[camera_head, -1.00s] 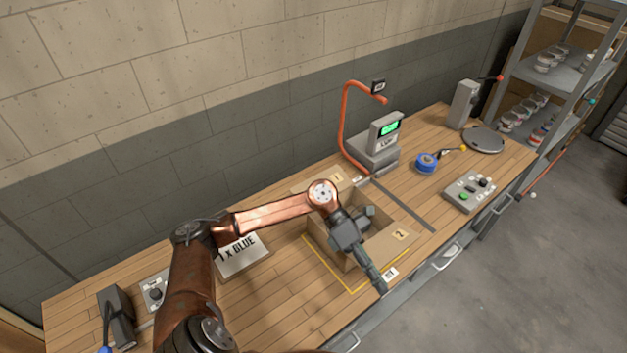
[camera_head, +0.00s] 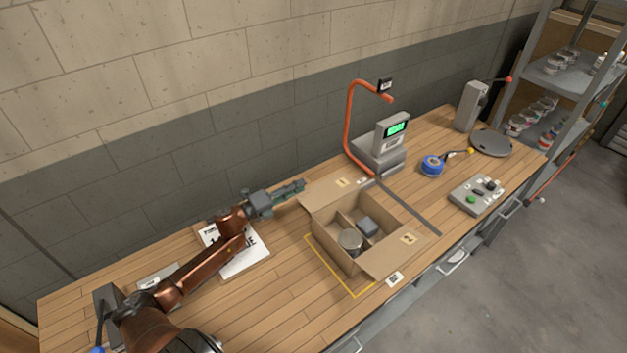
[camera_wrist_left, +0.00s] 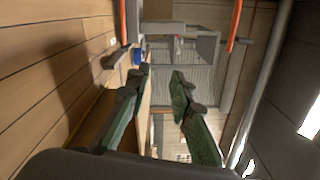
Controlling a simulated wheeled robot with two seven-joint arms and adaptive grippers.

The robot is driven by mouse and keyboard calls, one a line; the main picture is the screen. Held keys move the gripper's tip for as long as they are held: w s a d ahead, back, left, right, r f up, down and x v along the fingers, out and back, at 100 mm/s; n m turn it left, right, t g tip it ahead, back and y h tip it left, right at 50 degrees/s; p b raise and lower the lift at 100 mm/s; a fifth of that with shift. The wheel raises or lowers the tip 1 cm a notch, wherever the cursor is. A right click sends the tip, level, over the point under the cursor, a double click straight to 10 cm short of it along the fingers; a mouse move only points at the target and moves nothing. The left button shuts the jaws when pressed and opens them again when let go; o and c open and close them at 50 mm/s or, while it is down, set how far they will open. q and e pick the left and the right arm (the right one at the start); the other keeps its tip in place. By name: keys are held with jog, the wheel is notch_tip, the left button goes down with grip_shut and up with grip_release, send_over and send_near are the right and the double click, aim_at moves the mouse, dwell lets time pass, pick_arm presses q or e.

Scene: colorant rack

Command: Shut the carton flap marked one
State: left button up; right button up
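An open cardboard carton (camera_head: 333,238) stands on the workbench. Its flap marked 1 (camera_head: 325,193) is folded outward on the wall side, and its flap marked 2 (camera_head: 385,262) is folded outward on the front side. Inside are a round can (camera_head: 350,240) and a dark grey block (camera_head: 367,226), with a divider between. My left gripper (camera_head: 303,184) is just left of flap 1, near its outer left corner, pointing right. In the left wrist view its fingers (camera_wrist_left: 160,76) are apart with nothing between them. I cannot tell whether it touches the flap. My right gripper is out of view.
A scale (camera_head: 380,152) with an orange post (camera_head: 348,120) stands behind the carton. To the right are a blue tape roll (camera_head: 432,165), a button box (camera_head: 476,195) and a round plate (camera_head: 491,143). A sign (camera_head: 240,262) lies under my left arm.

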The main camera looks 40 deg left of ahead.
pick_arm(q)
jog(key=x, duration=0.7)
jog(key=shift+w+d, duration=0.1)
jog(key=shift+d, duration=0.05)
grip_shut()
jog(key=c, duration=0.5)
grip_release()
jog(key=o, duration=0.5)
jog(key=v, duration=0.7)
jog(key=shift+s, duration=0.25)
